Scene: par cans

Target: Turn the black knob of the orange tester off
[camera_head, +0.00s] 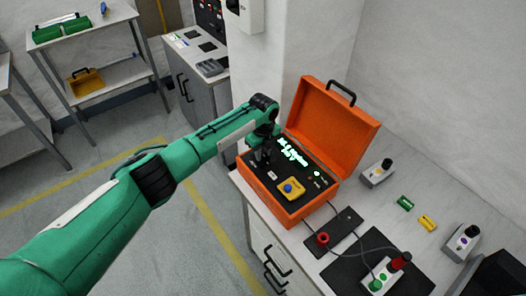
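The orange tester (290,202) is an open orange case on the white bench, its lid tilted back. Its black panel has glowing green text, a green light and a yellow block with a blue button (290,189). My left arm reaches in from the left, and my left gripper (263,160) is at the panel's left end, low over it. The black knob cannot be made out; the gripper and arm cover that area. Whether the fingers are open or shut does not show. My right gripper is not in view.
A cable runs from the tester to a grey box with a red and a green part (388,272) on a black mat. Another button box (376,173) and small green and yellow blocks (427,222) lie to the right. The raised lid (335,125) stands behind the panel.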

